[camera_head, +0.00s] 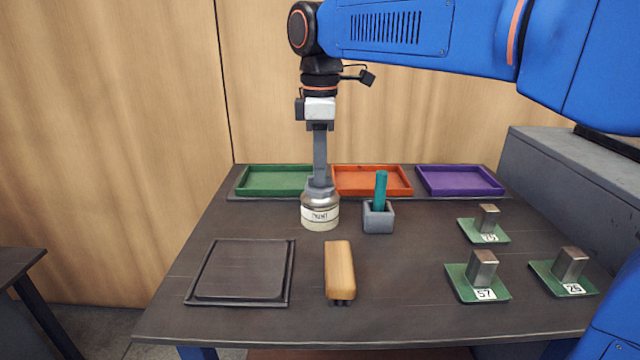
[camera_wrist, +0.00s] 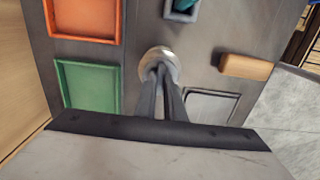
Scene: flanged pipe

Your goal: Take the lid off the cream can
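The cream can (camera_head: 320,216) stands upright on the dark table, with a label reading "PAINT" on its front. Its silver lid (camera_head: 320,198) sits on top and also shows as a round metal disc in the wrist view (camera_wrist: 169,60). My gripper (camera_head: 320,180) points straight down at the lid from above. In the wrist view its two fingers (camera_wrist: 158,76) are close together over the lid's middle and look shut on its top. The fingertips hide the part they hold.
A grey holder (camera_head: 378,218) with a teal-handled tool stands just right of the can. Green, orange and purple trays (camera_head: 460,181) line the back. A wooden-handled brush (camera_head: 339,270) and a dark square tray (camera_head: 241,272) lie in front. Several metal blocks on green plates are at right.

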